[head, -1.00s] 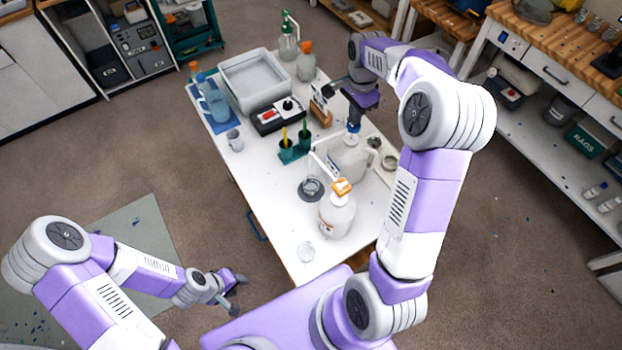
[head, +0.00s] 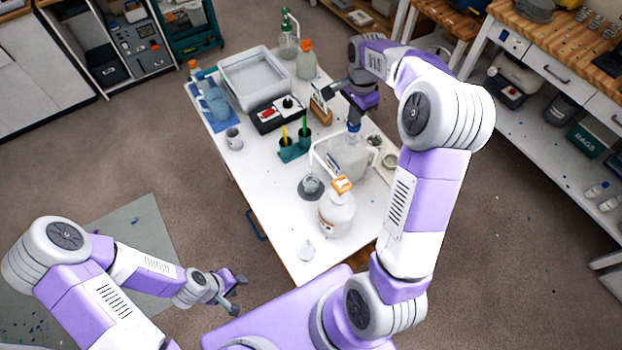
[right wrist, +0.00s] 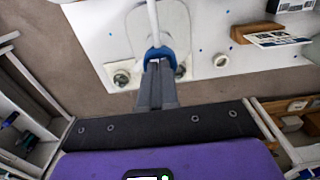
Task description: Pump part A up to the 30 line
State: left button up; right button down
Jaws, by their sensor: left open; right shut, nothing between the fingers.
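A translucent jug (head: 350,160) with a blue-collared pump (head: 353,128) stands on the white table. Its thin white spout reaches left over a clear cup (head: 311,184) on a dark round pad. I cannot read the cup's lines or level. My right gripper (head: 354,118) is shut and empty, pointing down at the pump top. In the right wrist view its closed fingertips (right wrist: 158,66) are at the blue pump head (right wrist: 158,53), seemingly touching it. A second jug (head: 337,215) with an orange pump stands nearer. My left gripper (head: 238,288) is open and empty, off the table's near left side.
A green holder (head: 293,152) with upright sticks, a grey mug (head: 234,139), a grey tray (head: 254,80) and a dark box with a red button (head: 278,114) stand farther back. A clear cup (head: 305,250) stands near the front edge. A wooden card stand (head: 321,110) is beside my right gripper.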

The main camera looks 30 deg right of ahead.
jog(key=shift+f+b, duration=0.45)
jog(key=shift+f, duration=0.4)
notch_tip(320, 180, up, 3)
jog(key=p, duration=0.3)
jog(key=shift+r, duration=0.2)
jog(key=shift+f, duration=0.1)
jog(key=shift+f+b, duration=0.45)
jog(key=shift+f, duration=0.25)
jog(key=shift+r+p, duration=0.75)
jog(key=shift+r, duration=0.1)
jog(key=shift+f, duration=0.1)
